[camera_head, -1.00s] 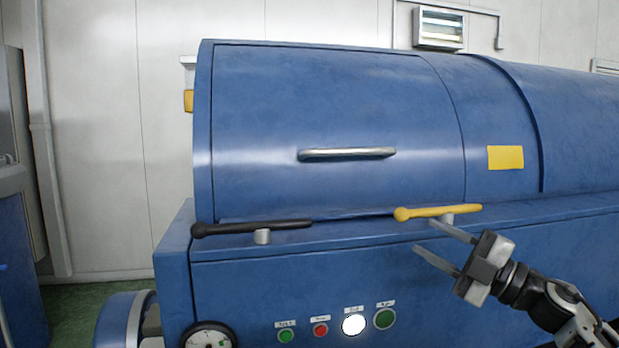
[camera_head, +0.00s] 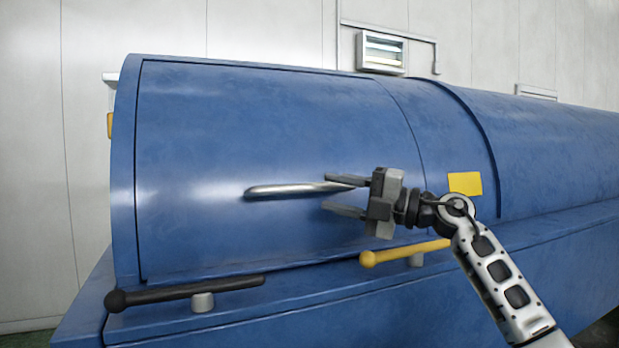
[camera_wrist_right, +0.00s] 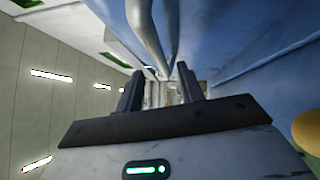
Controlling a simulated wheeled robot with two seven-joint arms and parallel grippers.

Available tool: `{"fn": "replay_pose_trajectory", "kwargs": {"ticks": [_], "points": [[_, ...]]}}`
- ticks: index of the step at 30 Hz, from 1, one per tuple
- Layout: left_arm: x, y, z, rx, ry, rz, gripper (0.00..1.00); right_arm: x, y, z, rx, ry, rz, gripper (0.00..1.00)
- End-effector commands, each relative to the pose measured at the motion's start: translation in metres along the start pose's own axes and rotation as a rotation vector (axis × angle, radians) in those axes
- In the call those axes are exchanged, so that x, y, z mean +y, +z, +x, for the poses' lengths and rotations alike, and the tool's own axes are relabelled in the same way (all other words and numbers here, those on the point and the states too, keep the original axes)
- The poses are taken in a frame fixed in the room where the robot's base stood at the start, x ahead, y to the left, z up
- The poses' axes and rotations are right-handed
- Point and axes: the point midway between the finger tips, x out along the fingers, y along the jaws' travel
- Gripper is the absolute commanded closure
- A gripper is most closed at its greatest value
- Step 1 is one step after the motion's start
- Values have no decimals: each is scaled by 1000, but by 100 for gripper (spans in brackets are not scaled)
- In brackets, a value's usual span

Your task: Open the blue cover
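The blue cover (camera_head: 270,120) is a curved panel on the front of a long blue machine, and it is closed. A silver bar handle (camera_head: 285,190) runs across its lower half. My right gripper (camera_head: 329,193) is at the handle's right end with its fingers apart, pointing left. One finger overlaps the handle's end in the head view; I cannot tell whether they touch. In the right wrist view the handle (camera_wrist_right: 150,35) shows just beyond the open fingers (camera_wrist_right: 160,85), beside the blue surface (camera_wrist_right: 235,40). My left gripper is not in view.
A black lever (camera_head: 185,293) and a yellow lever (camera_head: 405,252) stick out along the ledge below the cover. The yellow one is just under my right gripper. A yellow label (camera_head: 465,183) is on the machine. A wall vent (camera_head: 381,52) is behind it.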

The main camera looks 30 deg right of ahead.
Motion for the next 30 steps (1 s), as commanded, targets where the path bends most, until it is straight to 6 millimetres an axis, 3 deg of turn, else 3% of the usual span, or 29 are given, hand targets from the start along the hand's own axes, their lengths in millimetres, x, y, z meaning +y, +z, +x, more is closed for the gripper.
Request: {"fn": "replay_pose_trajectory", "kwargs": {"ticks": [3,9,21,25,26,30], "points": [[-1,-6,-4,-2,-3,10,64,3,0,24,2,3,1,62],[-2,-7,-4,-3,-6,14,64,1,0,49,-1,2,0,62],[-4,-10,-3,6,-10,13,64,-1,0,56,-1,0,-1,62],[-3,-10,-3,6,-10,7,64,0,0,56,-1,0,-1,96],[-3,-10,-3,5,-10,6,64,-1,0,56,-1,0,-1,100],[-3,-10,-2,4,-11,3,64,0,0,55,-1,0,-1,100]]}}
